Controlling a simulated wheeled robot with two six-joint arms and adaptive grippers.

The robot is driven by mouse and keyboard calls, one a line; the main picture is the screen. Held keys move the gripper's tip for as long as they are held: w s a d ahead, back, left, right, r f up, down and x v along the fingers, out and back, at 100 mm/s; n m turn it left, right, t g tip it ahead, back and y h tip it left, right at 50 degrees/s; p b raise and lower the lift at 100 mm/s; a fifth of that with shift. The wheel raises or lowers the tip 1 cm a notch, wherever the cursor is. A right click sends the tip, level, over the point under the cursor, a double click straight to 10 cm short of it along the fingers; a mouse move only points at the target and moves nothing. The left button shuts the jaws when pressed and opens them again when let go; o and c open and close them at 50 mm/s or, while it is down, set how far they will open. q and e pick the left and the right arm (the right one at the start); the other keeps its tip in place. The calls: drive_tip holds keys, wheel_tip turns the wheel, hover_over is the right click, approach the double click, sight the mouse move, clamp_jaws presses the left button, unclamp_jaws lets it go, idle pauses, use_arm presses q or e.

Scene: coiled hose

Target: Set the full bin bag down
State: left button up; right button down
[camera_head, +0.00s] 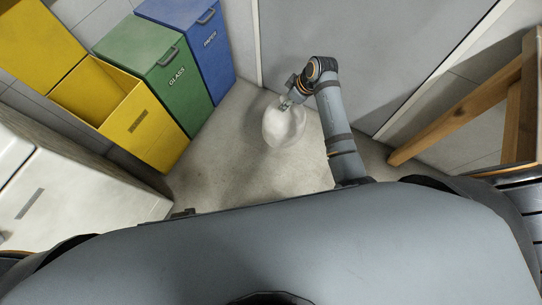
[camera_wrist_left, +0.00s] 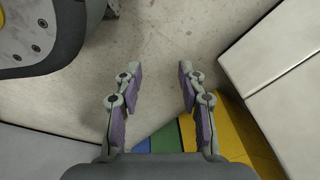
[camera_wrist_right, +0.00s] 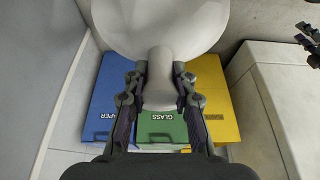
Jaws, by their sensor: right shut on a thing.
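The full bin bag (camera_head: 284,124) is white and rounded, with a narrow neck. My right gripper (camera_head: 290,100) is shut on the neck of the bag. In the right wrist view the bag (camera_wrist_right: 165,25) fills the top middle, and the right gripper's fingers (camera_wrist_right: 160,82) press on both sides of its neck. In the head view the bag shows against the grey floor (camera_head: 245,165); I cannot tell whether it touches it. My left gripper (camera_wrist_left: 156,85) is open and empty, seen in the left wrist view with bare floor beyond its fingers.
A yellow bin (camera_head: 160,142) with its front compartment open, a green GLASS bin (camera_head: 145,62) and a blue PAPER bin (camera_head: 205,45) line the left. A white cabinet (camera_head: 75,195) stands at lower left. A grey door panel (camera_head: 350,35) and wooden frame (camera_head: 450,110) bound the right.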

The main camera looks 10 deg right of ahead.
drive_tip(key=f+b, duration=0.1)
drive_tip(key=f, duration=0.5)
drive_tip(key=a+f+b, duration=0.1)
drive_tip(key=f+b, duration=0.1)
drive_tip(key=f, duration=0.3)
drive_tip(key=a+f+b, duration=0.1)
drive_tip(key=f, duration=0.5)
drive_tip(key=shift+a+f, duration=0.15)
drive_tip(key=shift+f, duration=0.15)
drive_tip(key=shift+s+f, duration=0.1)
drive_tip(key=shift+f, duration=0.2)
use_arm(q)
drive_tip(key=w+d+r, duration=0.3)
drive_tip(key=w+r, duration=0.2)
drive_tip(key=r, duration=0.6)
drive_tip(key=shift+w+h, duration=0.3)
drive_tip(key=shift+w, duration=0.05)
